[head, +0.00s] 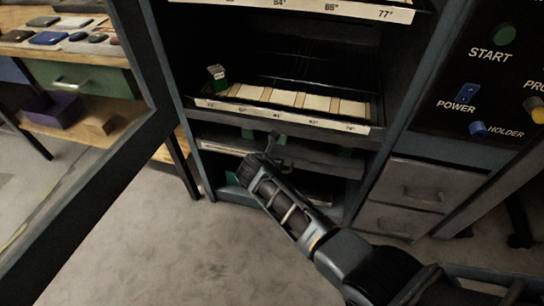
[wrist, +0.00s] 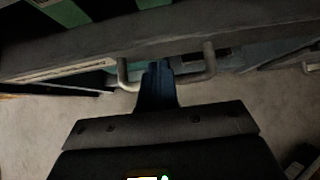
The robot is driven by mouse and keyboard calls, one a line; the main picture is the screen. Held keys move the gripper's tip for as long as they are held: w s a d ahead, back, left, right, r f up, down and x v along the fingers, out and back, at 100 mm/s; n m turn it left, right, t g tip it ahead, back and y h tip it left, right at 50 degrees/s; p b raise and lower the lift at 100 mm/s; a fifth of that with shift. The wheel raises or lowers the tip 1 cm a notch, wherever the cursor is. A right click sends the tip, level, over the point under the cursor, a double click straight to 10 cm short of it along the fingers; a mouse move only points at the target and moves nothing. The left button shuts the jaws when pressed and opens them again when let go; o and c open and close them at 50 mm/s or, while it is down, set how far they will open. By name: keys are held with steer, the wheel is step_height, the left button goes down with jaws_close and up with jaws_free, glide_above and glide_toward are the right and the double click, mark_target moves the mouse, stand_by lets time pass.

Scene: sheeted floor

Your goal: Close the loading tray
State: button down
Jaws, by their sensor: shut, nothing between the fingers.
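The loading tray (head: 225,143) is the dark drawer low in the cabinet, under the labelled shelf. Its dark front also crosses the upper part of the wrist view (wrist: 180,38), with green strips visible behind it. A U-shaped handle (wrist: 210,62) stands out from that front. My gripper (head: 262,157) is at the tray front, and its end partly hides the handle in the head view. In the wrist view the fingers (wrist: 157,80) are shut and empty, between the two handle posts. Whether they touch the handle or the front I cannot tell.
A small green-and-white box (head: 217,76) stands on the labelled shelf (head: 285,117) above. An open door frame (head: 95,135) stands at the left. Grey drawers (head: 408,190) and a control panel (head: 490,80) are at the right. The floor in front is clear.

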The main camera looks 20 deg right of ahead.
steer(key=s+f+p+v, duration=0.1)
steer(key=p+v, duration=0.2)
steer(key=v, duration=0.8)
steer(key=shift+a+p, duration=0.25)
steer(key=shift+p, duration=0.05)
steer(key=s+f+m+t+y+p, duration=0.1)
steer(key=s+f+m+y, duration=0.15)
steer(key=s, duration=0.45)
steer(key=s+f+m+y+p, duration=0.1)
steer(key=s+m, duration=0.3)
steer(key=s, duration=0.3)
steer(key=s+r+m+t+y+p, duration=0.1)
steer(key=s+r+m, duration=0.15)
steer(key=s, duration=0.35)
steer(key=s+r+m+t+y, duration=0.1)
steer(key=s+r+m, duration=0.1)
steer(key=s+m, duration=0.35)
steer(key=s+d+r+m+t+p, duration=0.1)
steer(key=s+r+m, duration=0.6)
steer(key=r, duration=0.8)
steer(key=s+d+r+m+t+p, duration=0.2)
steer(key=s+r+m, duration=0.5)
steer(key=s+r, duration=0.5)
step_height(320, 180, up, 3)
steer(key=shift+d+r+t, duration=0.15)
steer(key=shift+d+t, duration=0.6)
steer(key=shift+t, duration=0.25)
steer(key=c, duration=1.8)
jaws_free()
